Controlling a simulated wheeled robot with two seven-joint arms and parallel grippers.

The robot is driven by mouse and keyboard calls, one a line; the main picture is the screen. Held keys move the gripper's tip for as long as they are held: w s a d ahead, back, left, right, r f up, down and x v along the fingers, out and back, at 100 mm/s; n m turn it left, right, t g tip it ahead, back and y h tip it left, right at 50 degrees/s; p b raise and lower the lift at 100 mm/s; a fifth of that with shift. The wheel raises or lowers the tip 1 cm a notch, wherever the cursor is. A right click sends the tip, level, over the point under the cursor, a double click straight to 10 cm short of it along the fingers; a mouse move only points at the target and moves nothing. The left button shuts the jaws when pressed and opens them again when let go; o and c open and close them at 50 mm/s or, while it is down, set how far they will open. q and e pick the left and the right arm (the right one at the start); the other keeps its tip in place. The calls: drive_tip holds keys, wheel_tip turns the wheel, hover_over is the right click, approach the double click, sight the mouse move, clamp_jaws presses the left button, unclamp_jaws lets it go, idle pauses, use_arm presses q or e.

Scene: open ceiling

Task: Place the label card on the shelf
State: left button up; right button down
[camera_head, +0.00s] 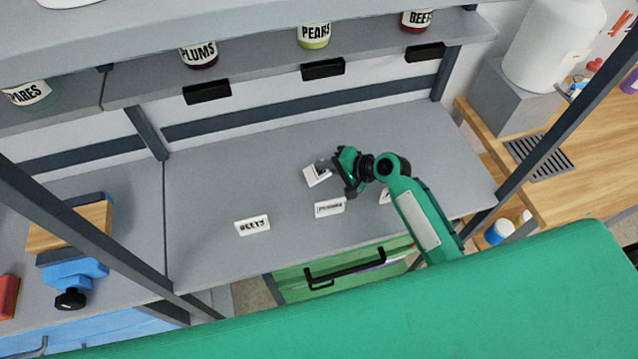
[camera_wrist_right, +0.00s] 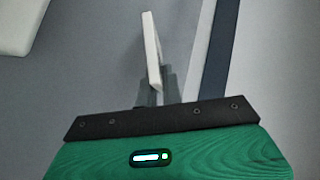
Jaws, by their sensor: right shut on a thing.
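My right gripper (camera_head: 324,165) is over the grey worktop (camera_head: 215,190) and shut on a white label card (camera_head: 316,176). In the right wrist view the card (camera_wrist_right: 152,50) stands nearly edge-on between the fingers (camera_wrist_right: 158,92); its print cannot be read. A card marked BEETS (camera_head: 252,225) and another card with blurred print (camera_head: 330,207) stand on the worktop. A further card (camera_head: 385,197) is partly hidden by my right arm. The shelf (camera_head: 258,58) above carries jars, with black holders (camera_head: 207,93) along its front. My left gripper is not in view.
Jars marked PLUMS (camera_head: 199,55), PEARS (camera_head: 314,36) and BEETS (camera_head: 416,21) stand on the shelf. Dark posts (camera_head: 147,133) rise beside the worktop. A green drawer (camera_head: 345,270) is below.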

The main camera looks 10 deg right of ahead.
drive_tip(key=shift+f, duration=0.1)
drive_tip(key=c, duration=1.7)
unclamp_jaws()
drive_tip(key=shift+s+d+r+p, duration=0.2)
drive_tip(key=shift+d+r+p, duration=0.05)
drive_tip(key=shift+p, duration=0.1)
drive_tip(key=p+v, duration=0.3)
drive_tip(key=v, duration=0.3)
drive_tip(key=shift+s+d+r, duration=0.25)
drive_tip(key=shift+s+d, duration=0.15)
drive_tip(key=shift+d, duration=0.05)
